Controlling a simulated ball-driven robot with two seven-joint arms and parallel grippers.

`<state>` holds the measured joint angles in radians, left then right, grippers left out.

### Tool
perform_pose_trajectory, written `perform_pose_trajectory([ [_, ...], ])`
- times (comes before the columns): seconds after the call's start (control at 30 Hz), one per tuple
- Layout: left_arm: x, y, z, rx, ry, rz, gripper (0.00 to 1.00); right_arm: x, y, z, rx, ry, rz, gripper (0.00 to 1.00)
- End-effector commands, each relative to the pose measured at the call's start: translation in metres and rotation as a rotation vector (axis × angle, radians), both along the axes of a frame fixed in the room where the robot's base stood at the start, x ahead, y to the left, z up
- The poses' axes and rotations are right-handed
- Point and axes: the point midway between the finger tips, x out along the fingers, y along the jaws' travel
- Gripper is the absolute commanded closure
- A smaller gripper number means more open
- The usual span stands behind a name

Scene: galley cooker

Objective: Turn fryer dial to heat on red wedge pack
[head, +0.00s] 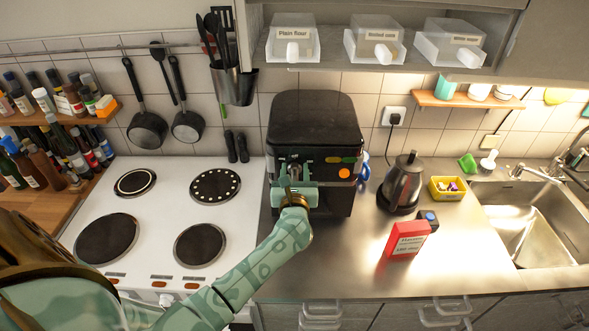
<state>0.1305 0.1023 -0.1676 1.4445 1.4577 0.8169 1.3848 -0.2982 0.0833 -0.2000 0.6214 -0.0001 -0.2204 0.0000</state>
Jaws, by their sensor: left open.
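The fryer (315,118) is a black box-shaped appliance on the steel counter, right of the hob. Its front panel carries small markings, a green-and-orange strip and a round orange spot (344,173) at the right. My left gripper (292,174) is at the left part of this panel, with its jaws open. The gripper covers that part, so I cannot make out the dial or whether the fingers touch it. The red pack (402,241) stands on the counter to the right front of the fryer, with a pale label too small to read surely.
A dark kettle (404,184) stands right of the fryer, near a yellow tub (447,189). A small dark block with a blue spot (428,220) is behind the red pack. The white hob (150,215) is left, the sink (535,225) far right. The front counter is clear.

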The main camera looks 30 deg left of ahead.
Motion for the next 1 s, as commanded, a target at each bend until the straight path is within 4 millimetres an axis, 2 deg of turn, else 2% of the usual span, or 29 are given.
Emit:
perform_pose_trajectory([
  [0.33, 0.0048, 0.0031, -0.0001, -0.001, -0.001, 0.0, 0.59, -0.0005, 0.0077, 0.0001, 0.01, 0.0, -0.004, 0.64],
  [0.37, 0.0047, 0.0031, -0.0001, 0.0, 0.0, 0.0, 0.65, -0.0006, 0.0076, 0.0001, 0.01, 0.0, -0.004, 0.64],
  [0.4, 0.0047, 0.0031, 0.0, 0.0, 0.0, 0.0, 0.76, -0.0006, 0.0075, 0.0001, 0.01, 0.001, -0.004, 0.64],
  [0.5, 0.0046, 0.003, 0.0, 0.0, 0.0, 0.0, 1.0, -0.0014, 0.0064, 0.0, 0.008, 0.002, -0.004, 0.64],
  [0.77, 0.0047, 0.0027, 0.0002, 0.009, 0.006, 0.001, 1.0, -0.0019, 0.0024, 0.0008, 0.004, 0.002, -0.002, 0.64],
  [1.0, 0.0058, 0.0011, 0.0009, 0.083, 0.052, 0.001, 1.0, -0.0021, 0.001, 0.0052, 0.001, 0.003, -0.001, 0.64],
])
